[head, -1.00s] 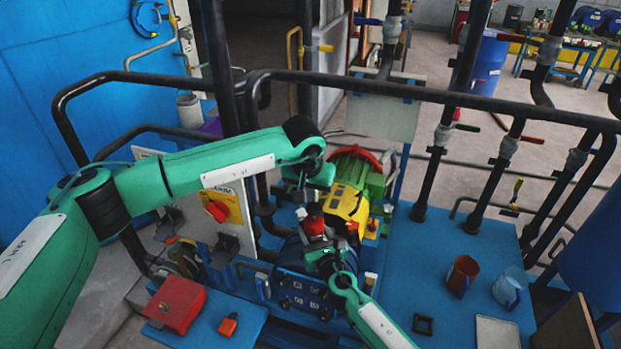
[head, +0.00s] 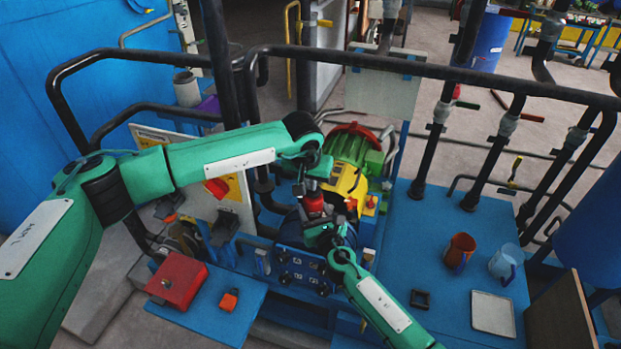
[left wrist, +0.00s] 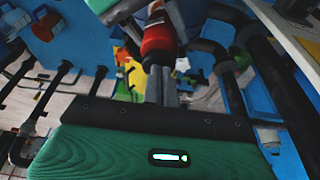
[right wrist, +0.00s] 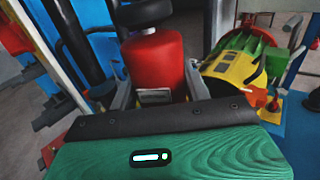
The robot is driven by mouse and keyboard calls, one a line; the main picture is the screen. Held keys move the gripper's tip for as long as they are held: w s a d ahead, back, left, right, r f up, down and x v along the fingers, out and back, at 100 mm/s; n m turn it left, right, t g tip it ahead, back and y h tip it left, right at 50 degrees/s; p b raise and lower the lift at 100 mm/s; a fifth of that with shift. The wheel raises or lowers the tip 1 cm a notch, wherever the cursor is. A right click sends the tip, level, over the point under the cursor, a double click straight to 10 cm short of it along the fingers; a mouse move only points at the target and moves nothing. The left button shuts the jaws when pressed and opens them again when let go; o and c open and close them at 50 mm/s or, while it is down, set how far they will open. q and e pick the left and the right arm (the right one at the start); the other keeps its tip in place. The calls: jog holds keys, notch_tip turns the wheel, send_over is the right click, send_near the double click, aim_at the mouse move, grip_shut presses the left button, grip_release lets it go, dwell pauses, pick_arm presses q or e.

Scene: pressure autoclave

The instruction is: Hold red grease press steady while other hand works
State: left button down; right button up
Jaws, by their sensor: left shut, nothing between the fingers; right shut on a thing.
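The red grease press (head: 314,204) stands about upright in front of the yellow-green machine, with a dark cap on top. My right gripper (head: 322,232) is shut around its red body; the right wrist view shows the press (right wrist: 155,62) between the two fingers (right wrist: 158,90). My left gripper (head: 312,186) comes from above and is shut and empty at the top of the press. In the left wrist view its closed fingers (left wrist: 161,82) lie close to the press (left wrist: 158,42); I cannot tell whether they touch.
A yellow and green motor (head: 350,170) stands just behind the press. Black pipe rails (head: 430,88) cross behind my arms. A red box (head: 178,280) is at the lower left; a red mug (head: 459,250), a clear mug (head: 504,263) and a pale tray (head: 492,312) are at the right.

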pick_arm(q)
jog(key=shift+a+f, duration=0.1)
jog(key=shift+f, duration=0.1)
notch_tip(320, 180, up, 5)
jog(key=shift+r, duration=0.1)
jog(key=d+v, duration=0.1)
jog(key=v, duration=0.8)
jog(key=shift+s+a, duration=0.15)
jog(key=shift+a, duration=0.3)
jog(key=shift+r, duration=0.1)
dwell(0.4)
jog(key=shift+s+d+r, duration=0.1)
jog(key=shift+d+r, duration=0.1)
jog(key=shift+r, duration=0.35)
jog(key=shift+s+d+r, duration=0.1)
jog(key=shift+d+r, duration=0.05)
jog(key=shift+r, duration=0.45)
